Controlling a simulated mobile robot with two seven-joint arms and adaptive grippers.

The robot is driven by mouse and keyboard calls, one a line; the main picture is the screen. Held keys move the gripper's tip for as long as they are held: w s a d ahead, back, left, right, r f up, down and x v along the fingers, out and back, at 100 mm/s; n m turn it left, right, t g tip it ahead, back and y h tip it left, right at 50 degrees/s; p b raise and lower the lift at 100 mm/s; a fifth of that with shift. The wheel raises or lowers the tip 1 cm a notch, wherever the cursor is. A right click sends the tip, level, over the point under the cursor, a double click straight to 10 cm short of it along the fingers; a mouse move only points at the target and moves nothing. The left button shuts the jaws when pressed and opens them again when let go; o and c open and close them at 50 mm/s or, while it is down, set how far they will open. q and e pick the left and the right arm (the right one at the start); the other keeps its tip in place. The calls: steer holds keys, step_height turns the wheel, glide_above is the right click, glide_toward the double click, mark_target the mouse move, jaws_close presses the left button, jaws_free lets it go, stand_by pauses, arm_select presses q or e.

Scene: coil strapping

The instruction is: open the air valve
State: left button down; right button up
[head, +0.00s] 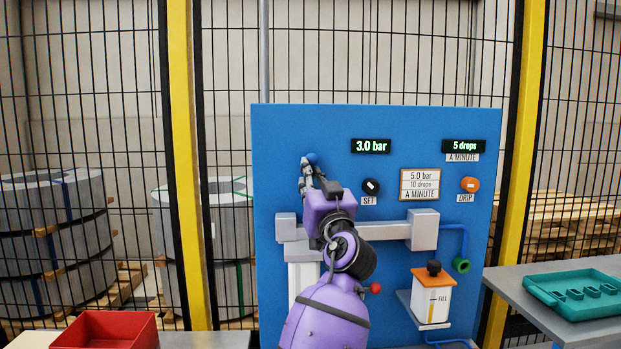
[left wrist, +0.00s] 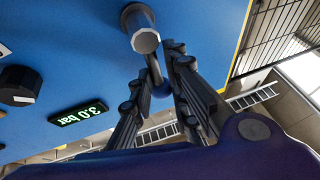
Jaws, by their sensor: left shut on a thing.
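The air valve shows in the left wrist view as a grey round stem with a faceted end (left wrist: 146,40) standing out from the blue panel (head: 300,130). A thin dark lever (left wrist: 158,84) runs from it between my fingers. In the head view a blue ball (head: 313,158) shows at my fingertips, and the rest of the valve is hidden behind my gripper. My left gripper (head: 306,172), also in the left wrist view (left wrist: 162,70), is shut on the lever at the panel's upper left. My right gripper is not in view.
The display (head: 371,146) reads 3.0 bar, above the black SET knob (head: 371,187). An orange DRIP knob (head: 470,184) and an oil bottle (head: 432,297) are at the right. A red bin (head: 106,330) and green tray (head: 575,293) stand at the sides. Mesh fencing stands behind.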

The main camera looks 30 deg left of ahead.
arm_select(q)
steer(key=shift+w+d+r, duration=0.1)
steer(key=shift+d+r, duration=0.05)
steer(key=shift+d, duration=0.1)
steer(key=c, duration=1.7)
jaws_free()
steer(key=shift+w+d, duration=0.1)
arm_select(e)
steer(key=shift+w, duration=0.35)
arm_select(q)
steer(key=v, duration=1.2)
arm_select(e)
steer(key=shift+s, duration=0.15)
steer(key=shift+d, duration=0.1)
